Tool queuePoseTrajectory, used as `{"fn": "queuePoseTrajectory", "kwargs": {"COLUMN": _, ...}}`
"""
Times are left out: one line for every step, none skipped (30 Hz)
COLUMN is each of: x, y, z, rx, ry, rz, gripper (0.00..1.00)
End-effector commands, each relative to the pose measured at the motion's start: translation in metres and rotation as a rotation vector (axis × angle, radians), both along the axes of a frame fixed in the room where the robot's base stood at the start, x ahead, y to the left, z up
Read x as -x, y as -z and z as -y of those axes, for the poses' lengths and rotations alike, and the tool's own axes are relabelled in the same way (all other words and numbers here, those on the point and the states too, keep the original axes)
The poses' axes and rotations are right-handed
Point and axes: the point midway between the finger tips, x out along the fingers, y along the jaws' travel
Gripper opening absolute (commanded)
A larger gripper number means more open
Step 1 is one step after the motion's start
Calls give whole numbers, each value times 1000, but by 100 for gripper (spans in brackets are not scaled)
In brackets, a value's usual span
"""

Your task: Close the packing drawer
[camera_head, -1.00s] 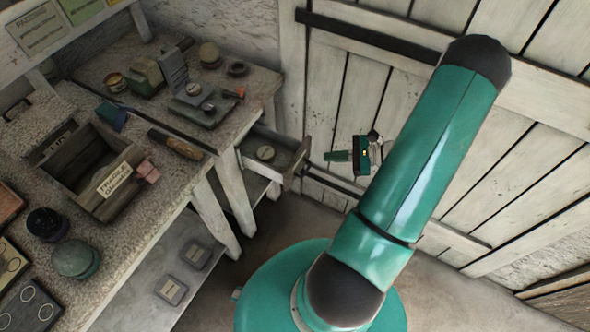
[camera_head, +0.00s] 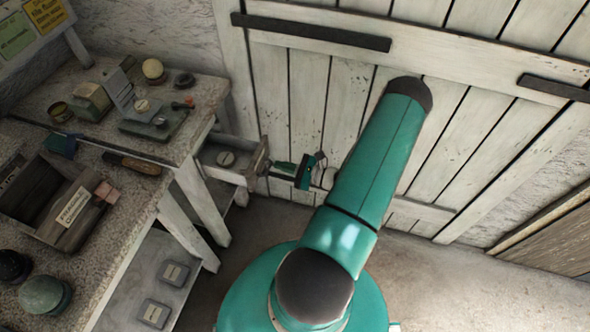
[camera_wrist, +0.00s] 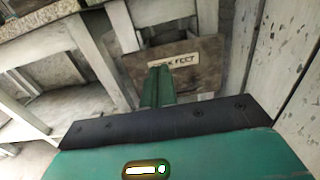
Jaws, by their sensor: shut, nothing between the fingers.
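The packing drawer (camera_head: 240,172) sticks out, open, from the right end of the farther bench in the head view. A round disc-like item (camera_head: 226,159) lies inside it. My gripper (camera_head: 271,171) is at the drawer's front, with its fingers pointing left at it. In the wrist view, the drawer's front panel (camera_wrist: 205,62) carries a pale label (camera_wrist: 172,57), partly readable. My shut green fingers (camera_wrist: 157,85) are in front of that panel, just below the label. They hold nothing. I cannot tell whether the fingertips touch the panel.
A wooden crate (camera_head: 45,220) stands on the nearer bench, beside a dark-handled tool (camera_head: 132,163). A plank door (camera_head: 420,150) lies close behind my arm. Bench legs (camera_head: 200,205) stand below the drawer. Open floor (camera_head: 450,285) lies at the right.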

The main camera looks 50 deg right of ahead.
Motion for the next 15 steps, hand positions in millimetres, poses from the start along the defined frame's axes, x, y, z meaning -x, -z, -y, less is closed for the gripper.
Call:
{"fn": "queuePoseTrajectory", "kwargs": {"x": -11, "y": 0, "z": -5, "rx": -1, "ry": -4, "rz": 1, "gripper": 0}}
{"fn": "queuePoseTrajectory", "kwargs": {"x": -16, "y": 0, "z": -7, "rx": -1, "ry": -5, "rz": 0, "gripper": 0}}
{"fn": "queuePoseTrajectory", "kwargs": {"x": -23, "y": 0, "z": -10, "rx": -1, "ry": -4, "rz": 1, "gripper": 0}}
{"fn": "queuePoseTrajectory", "kwargs": {"x": -28, "y": 0, "z": -12, "rx": -1, "ry": -4, "rz": 1, "gripper": 0}}
{"fn": "queuePoseTrajectory", "kwargs": {"x": -32, "y": 0, "z": -14, "rx": -1, "ry": -5, "rz": 1, "gripper": 0}}
{"fn": "queuePoseTrajectory", "kwargs": {"x": -38, "y": 0, "z": -16, "rx": -1, "ry": -5, "rz": 0, "gripper": 0}}
{"fn": "queuePoseTrajectory", "kwargs": {"x": -42, "y": 0, "z": -18, "rx": -1, "ry": -5, "rz": 0, "gripper": 0}}
{"fn": "queuePoseTrajectory", "kwargs": {"x": -45, "y": 0, "z": -19, "rx": 0, "ry": -5, "rz": 1, "gripper": 0}}
{"fn": "queuePoseTrajectory", "kwargs": {"x": -49, "y": 0, "z": -21, "rx": 0, "ry": -5, "rz": 1, "gripper": 0}}
{"fn": "queuePoseTrajectory", "kwargs": {"x": -51, "y": 0, "z": -22, "rx": 0, "ry": -5, "rz": 0, "gripper": 0}}
{"fn": "queuePoseTrajectory", "kwargs": {"x": -53, "y": 0, "z": -23, "rx": 0, "ry": -4, "rz": 0, "gripper": 0}}
{"fn": "queuePoseTrajectory", "kwargs": {"x": -55, "y": 0, "z": -23, "rx": 0, "ry": -4, "rz": -1, "gripper": 0}}
{"fn": "queuePoseTrajectory", "kwargs": {"x": -56, "y": 0, "z": -24, "rx": 0, "ry": -4, "rz": -1, "gripper": 0}}
{"fn": "queuePoseTrajectory", "kwargs": {"x": -56, "y": 0, "z": -24, "rx": 0, "ry": -3, "rz": -1, "gripper": 0}}
{"fn": "queuePoseTrajectory", "kwargs": {"x": -57, "y": 0, "z": -24, "rx": 0, "ry": -3, "rz": -1, "gripper": 0}}
